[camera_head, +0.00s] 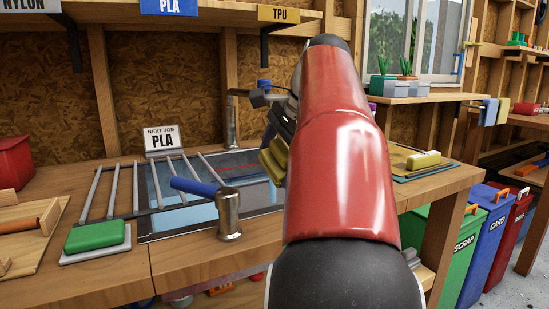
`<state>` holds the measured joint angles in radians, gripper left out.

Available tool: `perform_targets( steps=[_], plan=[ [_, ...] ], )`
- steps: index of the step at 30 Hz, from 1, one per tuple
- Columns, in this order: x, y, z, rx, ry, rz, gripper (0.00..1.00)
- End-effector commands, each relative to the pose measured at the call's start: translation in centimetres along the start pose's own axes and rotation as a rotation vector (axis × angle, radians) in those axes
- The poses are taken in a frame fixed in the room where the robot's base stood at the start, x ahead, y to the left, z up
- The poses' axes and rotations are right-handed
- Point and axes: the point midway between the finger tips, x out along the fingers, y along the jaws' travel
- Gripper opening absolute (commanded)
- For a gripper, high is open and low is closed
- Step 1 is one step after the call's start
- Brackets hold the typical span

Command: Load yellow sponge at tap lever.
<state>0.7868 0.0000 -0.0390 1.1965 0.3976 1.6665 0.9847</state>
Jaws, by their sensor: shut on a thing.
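My gripper (281,135) is over the right end of the sink, largely hidden behind my red arm. It is shut on an olive-yellow block that looks like the yellow sponge (272,163); only its left part shows. A silver post (229,213) with a blue lever (196,187) stands at the sink's front edge, left of and nearer than my gripper. A silver tap column (232,121) stands behind the sink, with a dark arm reaching right toward my gripper. I cannot tell whether they touch.
A metal rack (112,192) spans the sink's left side. A green sponge (95,235) lies on a pale dish at front left. Another yellow block (423,160) lies on flat sheets at right. Coloured bins (495,235) stand at lower right.

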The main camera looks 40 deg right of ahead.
Motion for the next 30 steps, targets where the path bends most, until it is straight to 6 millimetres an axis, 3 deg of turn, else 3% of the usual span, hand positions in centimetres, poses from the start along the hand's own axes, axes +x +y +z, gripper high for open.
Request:
perform_targets(
  steps=[30],
  plan=[
    [4.5,-7.2,-5.5,0.002,-0.001,0.003,0.63]
  ],
)
